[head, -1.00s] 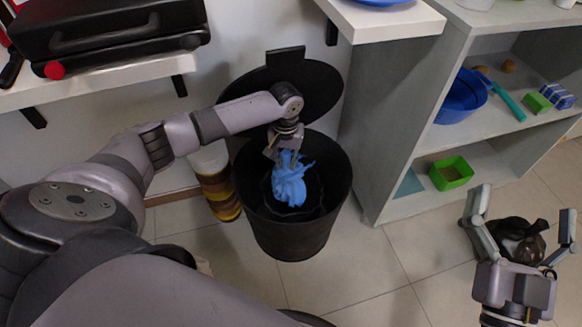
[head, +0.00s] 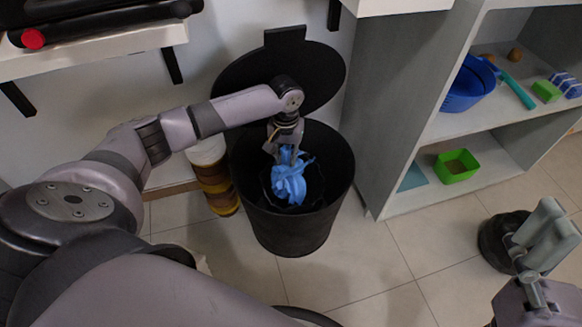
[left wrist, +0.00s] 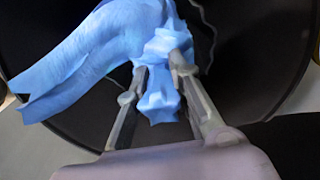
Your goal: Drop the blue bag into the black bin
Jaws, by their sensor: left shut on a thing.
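The blue bag (head: 290,180) hangs crumpled inside the mouth of the black bin (head: 292,238). My left gripper (head: 284,155) is above it, inside the opening, shut on the top of the bag. In the left wrist view both fingers of the left gripper (left wrist: 158,70) pinch the gathered part of the blue bag (left wrist: 95,45), with the dark bin interior behind. Whether the bag touches the bin's bottom is hidden. My right gripper (head: 540,235) is at the lower right, seen from the side, with its fingers overlapping.
The bin's black lid (head: 318,65) stands open against the wall. A stacked jar (head: 215,178) stands left of the bin. A dark round object (head: 498,240) lies by my right gripper.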

